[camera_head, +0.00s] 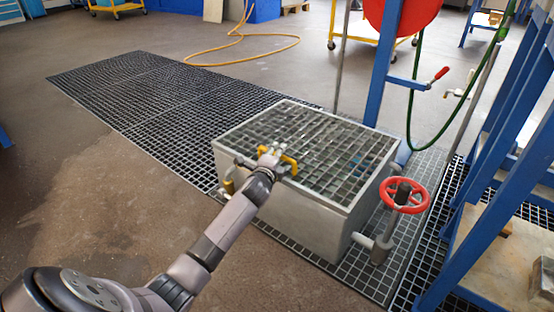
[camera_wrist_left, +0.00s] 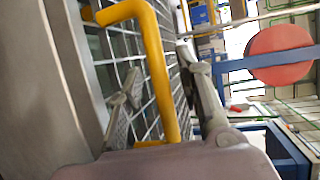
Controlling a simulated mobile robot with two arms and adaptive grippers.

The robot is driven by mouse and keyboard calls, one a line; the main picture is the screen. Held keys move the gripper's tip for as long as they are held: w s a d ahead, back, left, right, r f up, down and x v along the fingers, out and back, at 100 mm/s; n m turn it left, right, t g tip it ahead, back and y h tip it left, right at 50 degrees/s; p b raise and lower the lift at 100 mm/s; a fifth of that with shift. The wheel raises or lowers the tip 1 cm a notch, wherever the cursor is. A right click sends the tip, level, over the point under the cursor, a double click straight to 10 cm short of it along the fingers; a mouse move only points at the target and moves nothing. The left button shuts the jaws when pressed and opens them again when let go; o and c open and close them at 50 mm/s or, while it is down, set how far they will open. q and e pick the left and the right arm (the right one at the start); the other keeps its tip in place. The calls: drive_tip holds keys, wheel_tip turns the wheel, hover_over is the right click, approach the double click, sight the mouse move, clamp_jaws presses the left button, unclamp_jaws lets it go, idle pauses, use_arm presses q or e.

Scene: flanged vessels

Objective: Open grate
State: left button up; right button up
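The grate (camera_head: 318,140) is a grey metal grid lying flat on top of a grey box-shaped vessel (camera_head: 300,212). A yellow handle (camera_head: 290,163) stands on its near edge. My left gripper (camera_head: 270,155) is at this handle. In the left wrist view the yellow handle (camera_wrist_left: 157,65) passes between the two spread fingers of my left gripper (camera_wrist_left: 160,70), with gaps visible on both sides. The grate's bars (camera_wrist_left: 140,75) show behind the fingers. My right gripper is not in view.
A red valve wheel (camera_head: 404,195) stands at the box's right side. Blue framing (camera_head: 495,200) is close on the right, and a blue post (camera_head: 383,70) with a red disc (camera_head: 402,12) rises behind. Floor grating (camera_head: 150,90) lies left. A yellow hose (camera_head: 245,60) lies farther back.

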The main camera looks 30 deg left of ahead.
use_arm(q)
drive_tip(key=shift+c, duration=0.2)
clamp_jaws()
idle(0.3)
idle(0.4)
